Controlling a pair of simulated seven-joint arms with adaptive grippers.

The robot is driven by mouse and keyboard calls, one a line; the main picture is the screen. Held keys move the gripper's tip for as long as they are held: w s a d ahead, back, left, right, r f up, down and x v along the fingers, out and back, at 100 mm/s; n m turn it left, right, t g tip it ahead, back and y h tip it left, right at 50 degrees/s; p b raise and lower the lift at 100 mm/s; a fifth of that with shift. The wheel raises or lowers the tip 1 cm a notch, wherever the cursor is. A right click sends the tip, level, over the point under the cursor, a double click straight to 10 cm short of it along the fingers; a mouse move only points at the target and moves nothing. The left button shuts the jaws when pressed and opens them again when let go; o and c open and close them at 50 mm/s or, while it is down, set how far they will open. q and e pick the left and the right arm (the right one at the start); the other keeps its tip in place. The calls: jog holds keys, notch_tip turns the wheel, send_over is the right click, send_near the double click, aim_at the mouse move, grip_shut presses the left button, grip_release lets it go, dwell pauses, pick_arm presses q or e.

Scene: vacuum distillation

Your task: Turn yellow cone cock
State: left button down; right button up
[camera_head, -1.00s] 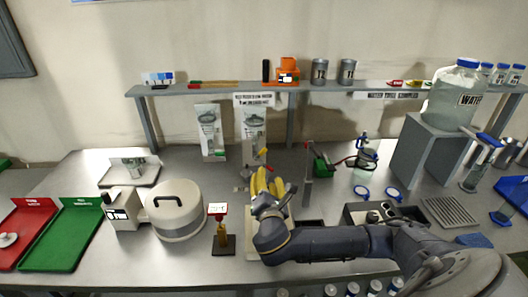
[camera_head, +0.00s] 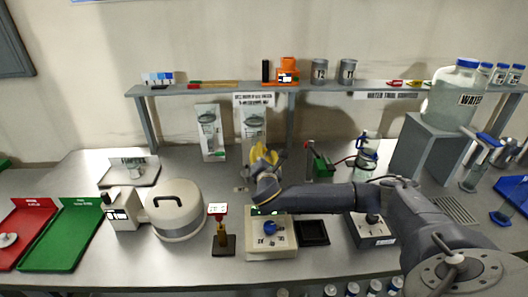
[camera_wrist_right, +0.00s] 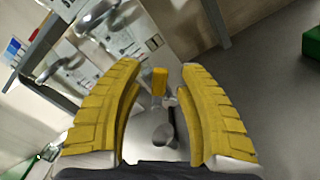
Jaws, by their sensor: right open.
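My right gripper (camera_head: 263,158) has yellow padded fingers and is at the back middle of the bench, in front of the wall posters. The right wrist view shows its two fingers (camera_wrist_right: 159,67) spread apart. Between them stands a small yellow block-like handle (camera_wrist_right: 159,82), which looks like the yellow cone cock. It sits on a thin clear or grey stem above a rounded glassy part (camera_wrist_right: 163,132). I see a gap on both sides of the handle, so the fingers surround it without gripping it. In the head view my gripper hides it. My left gripper is not in view.
A pale device with a blue knob (camera_head: 268,229) and a dark square tray (camera_head: 313,232) lie in front of the gripper. A red-topped stand (camera_head: 221,232) and a round lidded machine (camera_head: 175,212) are left. Glassware (camera_head: 367,155) stands right. A grey shelf (camera_head: 220,88) runs behind.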

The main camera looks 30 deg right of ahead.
jog(key=shift+w+d, duration=0.3)
jog(key=shift+w, duration=0.15)
jog(key=shift+c, duration=0.2)
grip_shut()
